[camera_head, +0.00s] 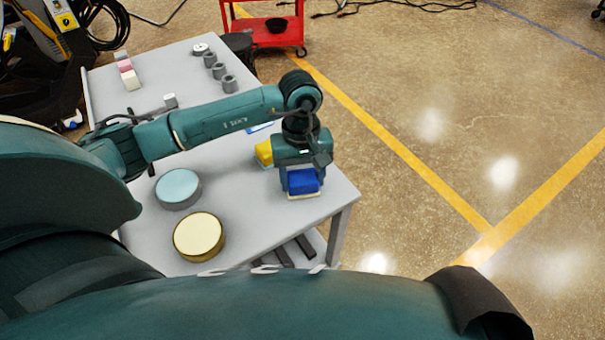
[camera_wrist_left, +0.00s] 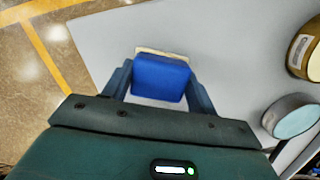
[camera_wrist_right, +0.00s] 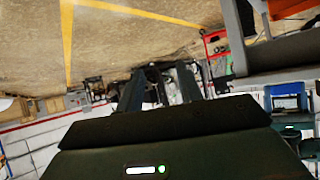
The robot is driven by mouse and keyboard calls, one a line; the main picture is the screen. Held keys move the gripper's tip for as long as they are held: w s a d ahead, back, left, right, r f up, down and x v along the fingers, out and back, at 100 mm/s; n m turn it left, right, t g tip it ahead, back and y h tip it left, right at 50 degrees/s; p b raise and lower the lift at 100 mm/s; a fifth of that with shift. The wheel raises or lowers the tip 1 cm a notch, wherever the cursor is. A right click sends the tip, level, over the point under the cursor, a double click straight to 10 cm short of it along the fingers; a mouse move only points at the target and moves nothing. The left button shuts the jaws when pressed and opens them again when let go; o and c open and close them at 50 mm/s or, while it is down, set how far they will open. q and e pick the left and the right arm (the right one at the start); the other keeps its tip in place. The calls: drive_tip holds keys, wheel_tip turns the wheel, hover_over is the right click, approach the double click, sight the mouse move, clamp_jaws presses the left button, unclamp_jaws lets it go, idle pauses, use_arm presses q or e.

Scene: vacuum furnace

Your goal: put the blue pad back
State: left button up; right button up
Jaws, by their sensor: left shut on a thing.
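The blue pad (camera_head: 303,181) has a cream underside and is at the near right end of the grey table (camera_head: 245,215). My left gripper (camera_head: 302,176) is shut on it from above. In the left wrist view the blue pad (camera_wrist_left: 162,76) sits between the two fingers of the left gripper (camera_wrist_left: 160,88), with its cream edge showing at the far side. I cannot tell whether the pad touches the table top. My right gripper (camera_wrist_right: 160,90) shows only in its own wrist view, fingers apart, with nothing between them.
A yellow block (camera_head: 264,153) is close to the left gripper. A round light-blue-topped container (camera_head: 178,187) and a cream-topped, gold-rimmed one (camera_head: 199,236) stand left of it. Several grey cylinders (camera_head: 219,71) and pink and cream blocks (camera_head: 131,79) are farther back. A red cart (camera_head: 270,25) stands beyond.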

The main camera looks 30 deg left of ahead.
sight(302, 172)
use_arm(q)
drive_tip(key=o, duration=1)
drive_tip(key=shift+r, duration=0.15)
drive_tip(key=shift+w+a+r+b, duration=0.2)
drive_tip(key=shift+r+b, duration=0.15)
drive_tip(key=shift+r, duration=1.6)
drive_tip(key=shift+w+a+r+b, duration=0.1)
drive_tip(key=shift+w+r+b, duration=0.15)
drive_tip(key=shift+r, duration=1.65)
drive_tip(key=shift+w+a+r+b, duration=0.15)
drive_tip(key=shift+r+b, duration=0.25)
drive_tip(key=shift+r, duration=1.55)
use_arm(e)
drive_tip(key=shift+w+a, duration=0.15)
drive_tip(key=shift+a, duration=0.2)
drive_tip(key=shift+f, duration=0.1)
